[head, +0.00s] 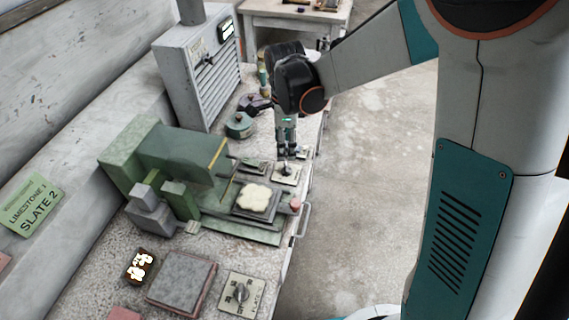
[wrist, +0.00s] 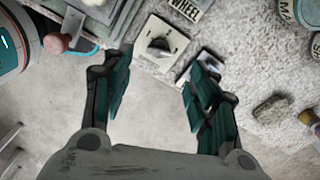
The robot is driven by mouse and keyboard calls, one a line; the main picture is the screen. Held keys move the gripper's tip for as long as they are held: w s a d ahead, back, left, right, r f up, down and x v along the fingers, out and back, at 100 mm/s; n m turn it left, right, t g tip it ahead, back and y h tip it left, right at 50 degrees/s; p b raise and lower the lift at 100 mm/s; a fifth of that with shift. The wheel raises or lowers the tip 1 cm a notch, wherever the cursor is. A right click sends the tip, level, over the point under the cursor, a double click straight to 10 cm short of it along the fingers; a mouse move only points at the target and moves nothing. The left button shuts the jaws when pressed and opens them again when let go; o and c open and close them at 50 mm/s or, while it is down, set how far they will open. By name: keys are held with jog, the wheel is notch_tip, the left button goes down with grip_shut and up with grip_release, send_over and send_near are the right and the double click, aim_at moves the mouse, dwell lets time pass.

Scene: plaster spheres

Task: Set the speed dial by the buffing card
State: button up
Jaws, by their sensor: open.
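A green card (head: 30,205) on the wall at the left reads "LIMESTONE 1" and "SLATE 2". A pale dial plate with a dark knob (head: 287,172) sits near the bench edge beside the green machine (head: 185,160). In the wrist view the knob (wrist: 160,46) stands on its plate, with a label reading "WHEEL" (wrist: 187,8) just above. My gripper (head: 286,155) points down over this dial. In the wrist view its open fingers (wrist: 161,62) lie either side of the plate, apart from the knob. The knob's setting is too small to read.
A second dial plate (head: 242,294) lies at the front of the bench. A cream scalloped piece (head: 257,199) rests on the machine's bed, near a pink-ended handle (head: 295,204). A grey vented cabinet (head: 205,70) stands behind. The floor at right is clear.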

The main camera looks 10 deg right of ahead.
aim_at(285, 167)
notch_tip(285, 167, down, 9)
jog(key=shift+r+b, duration=0.15)
jog(key=shift+b, duration=1.1)
jog(key=shift+c, duration=0.5)
jog(key=c, duration=1)
